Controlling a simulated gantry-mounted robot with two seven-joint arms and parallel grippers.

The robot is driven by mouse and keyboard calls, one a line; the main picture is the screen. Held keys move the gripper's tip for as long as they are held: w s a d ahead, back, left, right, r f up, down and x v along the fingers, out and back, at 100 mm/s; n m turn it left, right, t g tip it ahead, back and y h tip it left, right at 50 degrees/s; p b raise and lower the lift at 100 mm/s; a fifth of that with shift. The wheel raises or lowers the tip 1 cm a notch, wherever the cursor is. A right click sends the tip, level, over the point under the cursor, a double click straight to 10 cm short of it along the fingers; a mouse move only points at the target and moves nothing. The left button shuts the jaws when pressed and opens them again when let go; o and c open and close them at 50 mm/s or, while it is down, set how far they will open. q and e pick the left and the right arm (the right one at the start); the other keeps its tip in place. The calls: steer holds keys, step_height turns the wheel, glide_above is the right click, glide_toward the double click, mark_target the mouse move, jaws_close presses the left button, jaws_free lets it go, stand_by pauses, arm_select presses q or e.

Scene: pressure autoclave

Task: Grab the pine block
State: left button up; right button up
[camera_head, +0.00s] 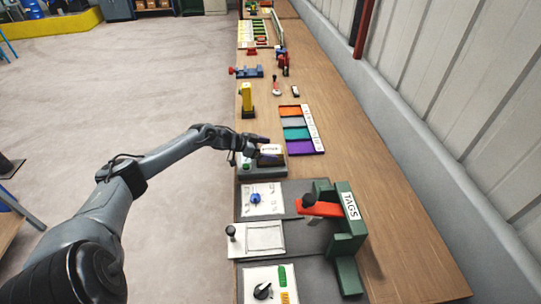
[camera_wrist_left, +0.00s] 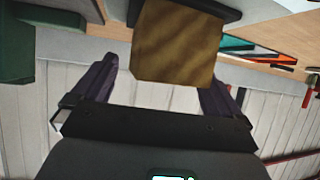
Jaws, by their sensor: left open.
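A brown wood-grained block (camera_wrist_left: 175,45), which I take as the pine block, stands in a dark holder in the left wrist view. In the head view the block (camera_head: 271,159) is partly hidden, with a white-topped label piece beside or on it, in a grey holder (camera_head: 273,172) on the bench. My left gripper (camera_head: 257,147) is at the block. In the left wrist view my left gripper (camera_wrist_left: 161,75) is open, one dark finger on each side of the block, with visible gaps. My right gripper does not show.
A green press marked TAGS (camera_head: 345,240) with a red lever stands at the near right. A tray of coloured strips (camera_head: 300,133) lies right of the holder. A yellow upright device (camera_head: 247,100) stands farther back. The bench's right side is clear.

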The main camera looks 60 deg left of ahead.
arm_select(q)
steer(key=c, duration=1.3)
steer(key=shift+o, duration=0.2)
steer(key=shift+r, duration=0.2)
